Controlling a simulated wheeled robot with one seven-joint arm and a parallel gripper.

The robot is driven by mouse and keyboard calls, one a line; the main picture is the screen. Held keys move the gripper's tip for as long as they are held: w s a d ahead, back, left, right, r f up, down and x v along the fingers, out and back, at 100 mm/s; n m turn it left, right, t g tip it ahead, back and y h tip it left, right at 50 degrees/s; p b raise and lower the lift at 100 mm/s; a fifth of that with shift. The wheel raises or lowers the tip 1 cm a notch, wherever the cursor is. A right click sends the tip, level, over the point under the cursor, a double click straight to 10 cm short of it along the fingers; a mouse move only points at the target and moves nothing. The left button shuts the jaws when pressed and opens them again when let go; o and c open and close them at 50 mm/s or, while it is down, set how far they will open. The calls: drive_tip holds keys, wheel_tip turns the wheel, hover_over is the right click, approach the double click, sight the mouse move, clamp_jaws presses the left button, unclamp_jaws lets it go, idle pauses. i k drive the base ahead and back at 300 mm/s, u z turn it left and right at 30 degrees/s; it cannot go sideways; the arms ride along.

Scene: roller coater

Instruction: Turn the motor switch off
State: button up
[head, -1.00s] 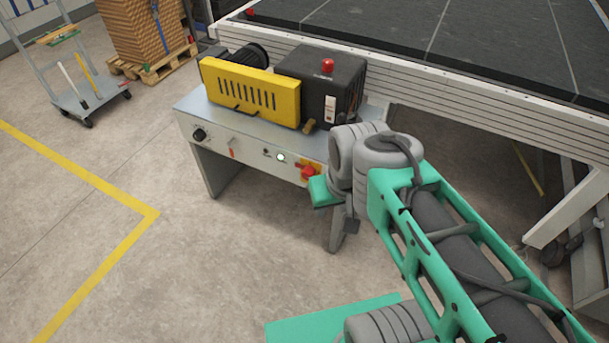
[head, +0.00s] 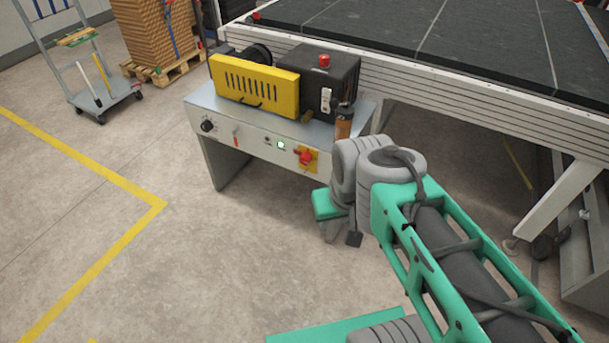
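The grey bench's front panel (head: 222,146) carries a black knob (head: 207,126), a small red lever (head: 236,138), a small light lit whitish-green (head: 281,145) and a red rotary switch on a yellow plate (head: 304,157). A black motor box (head: 345,75) on the bench has a red button (head: 324,61) on top and a pale switch (head: 326,100) on its side. Labels are too small to read, so I cannot tell which control is the motor switch. My arm's grey and green links are right of the panel. My gripper's fingers cannot be made out.
A yellow guard (head: 254,84) and an orange-brown cylinder with a dark top (head: 343,126) are on the bench. A dark conveyor bed (head: 430,50) runs behind. A trolley (head: 105,100) and loaded pallet (head: 165,68) are at the back left. Floor in front is clear.

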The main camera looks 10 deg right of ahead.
sight(306, 158)
drive_tip(key=u, duration=0.2)
drive_tip(key=i, duration=0.45)
drive_tip(key=u, duration=1.75)
